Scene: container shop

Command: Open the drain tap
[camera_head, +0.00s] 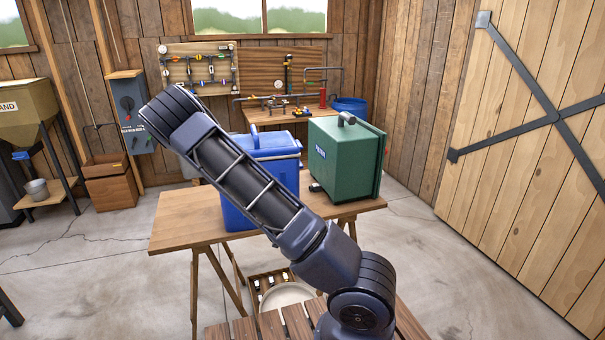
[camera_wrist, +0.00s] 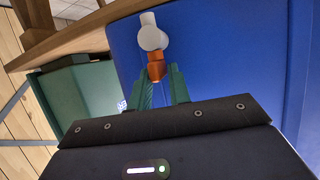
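The blue container (camera_head: 280,147) stands on the wooden table (camera_head: 170,226), partly hidden by my arm. It fills much of the wrist view (camera_wrist: 220,50). There its drain tap has a white round body (camera_wrist: 151,36) and an orange handle (camera_wrist: 156,70), close to the table's edge. My gripper (camera_wrist: 160,78) has two green fingers, set apart, with their tips on either side of the orange handle's end. I cannot tell whether both fingers press on it. The tap and my gripper are hidden in the head view.
A green container (camera_head: 342,157) stands to the right on the same table. A pale round basin (camera_head: 287,295) and a small crate lie below. A grey switch box (camera_head: 131,110) and a hopper (camera_head: 28,112) are at left. A workbench (camera_head: 265,115) is behind.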

